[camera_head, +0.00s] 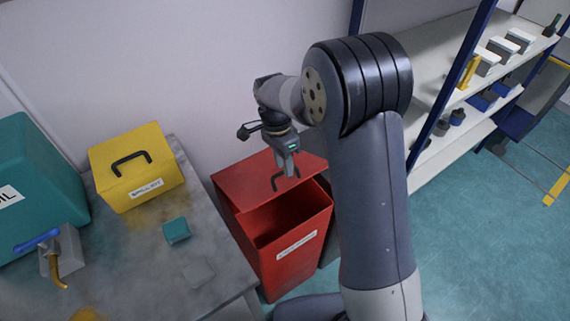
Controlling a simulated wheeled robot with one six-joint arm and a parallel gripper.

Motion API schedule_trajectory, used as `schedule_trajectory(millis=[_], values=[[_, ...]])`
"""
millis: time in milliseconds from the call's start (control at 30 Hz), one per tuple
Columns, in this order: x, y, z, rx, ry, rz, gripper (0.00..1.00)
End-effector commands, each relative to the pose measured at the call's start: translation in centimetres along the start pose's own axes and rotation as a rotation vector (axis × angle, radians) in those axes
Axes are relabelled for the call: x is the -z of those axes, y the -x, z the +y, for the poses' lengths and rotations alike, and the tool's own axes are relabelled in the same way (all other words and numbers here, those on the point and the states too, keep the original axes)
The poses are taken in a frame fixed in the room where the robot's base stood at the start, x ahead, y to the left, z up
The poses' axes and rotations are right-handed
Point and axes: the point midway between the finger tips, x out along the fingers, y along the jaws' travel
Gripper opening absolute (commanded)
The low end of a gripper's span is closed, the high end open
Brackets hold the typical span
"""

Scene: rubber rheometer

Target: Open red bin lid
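The red bin (297,262) stands on the floor right of the grey table, with a label on its front. Its red lid (243,181) sits tilted up at the back, and the bin's dark inside shows between the lid and the front rim. A black handle (276,185) is on the lid. My gripper (286,171) points down right at the handle. Its fingers are small and overlap the handle, so I cannot tell whether they are shut on it. My arm hides the right side of the bin.
The grey table (222,250) at left holds a yellow box (140,180), a teal container (35,185), a small teal block (176,230) and a blue-handled valve (60,255). A wall is close behind the bin. Shelves (450,140) stand at right; open floor (480,240) lies in front of them.

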Motion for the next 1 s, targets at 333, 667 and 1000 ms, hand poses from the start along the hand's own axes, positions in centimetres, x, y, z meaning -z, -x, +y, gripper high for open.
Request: schedule_trajectory(millis=[333,667,1000], values=[[0.0,2.8,-0.2,0.000,0.000,0.000,0.33],[0.0,5.0,-0.4,0.000,0.000,0.000,0.33],[0.0,7.4,-0.7,0.000,0.000,0.000,0.33]])
